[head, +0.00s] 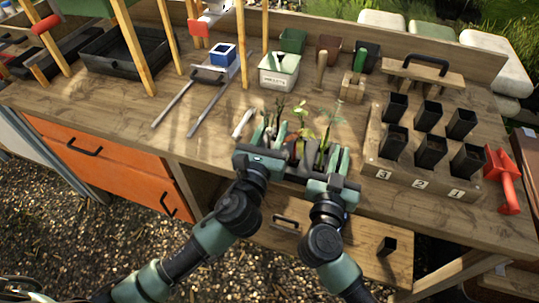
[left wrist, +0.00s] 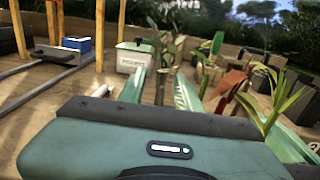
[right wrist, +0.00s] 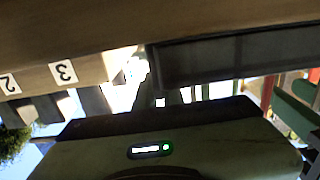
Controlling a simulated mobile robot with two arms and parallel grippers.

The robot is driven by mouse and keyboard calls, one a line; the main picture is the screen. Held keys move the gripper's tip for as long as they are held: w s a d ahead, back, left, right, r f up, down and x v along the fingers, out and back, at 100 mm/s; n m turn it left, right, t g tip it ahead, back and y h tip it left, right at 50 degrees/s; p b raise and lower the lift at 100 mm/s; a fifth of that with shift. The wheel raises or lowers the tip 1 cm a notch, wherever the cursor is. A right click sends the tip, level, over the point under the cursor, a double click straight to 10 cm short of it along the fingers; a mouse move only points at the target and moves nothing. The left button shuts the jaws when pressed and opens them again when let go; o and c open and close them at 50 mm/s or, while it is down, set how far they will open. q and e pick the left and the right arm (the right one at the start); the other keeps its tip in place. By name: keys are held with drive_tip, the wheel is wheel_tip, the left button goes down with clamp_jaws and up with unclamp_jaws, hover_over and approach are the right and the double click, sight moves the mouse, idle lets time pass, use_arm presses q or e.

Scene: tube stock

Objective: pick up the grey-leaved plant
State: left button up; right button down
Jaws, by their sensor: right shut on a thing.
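Several young plants stand close together between my grippers at the front of the bench, in the head view. One has pale green leaves (head: 328,117), one has yellow-green leaves (head: 300,112), and a spiky one (head: 322,150) also shows in the left wrist view (left wrist: 270,105). I cannot tell for sure which is grey-leaved. My left gripper (head: 269,132) has its teal fingers apart, with leafy stems (left wrist: 164,62) seen between and beyond them in the left wrist view. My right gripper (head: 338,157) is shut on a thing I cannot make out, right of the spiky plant.
A wooden block with several black pots (head: 429,151) and number labels stands right, with a red tool (head: 505,180) beside it. A white labelled box (head: 278,72), a blue box (head: 223,54) and metal rails (head: 207,107) are behind.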

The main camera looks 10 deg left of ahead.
use_arm(q)
clamp_jaws()
wheel_tip(320, 180, up, 10)
idle(0.6)
use_arm(e)
drive_tip(key=c, duration=1.5)
unclamp_jaws()
drive_tip(key=shift+o, duration=0.2)
drive_tip(key=shift+s, duration=0.1)
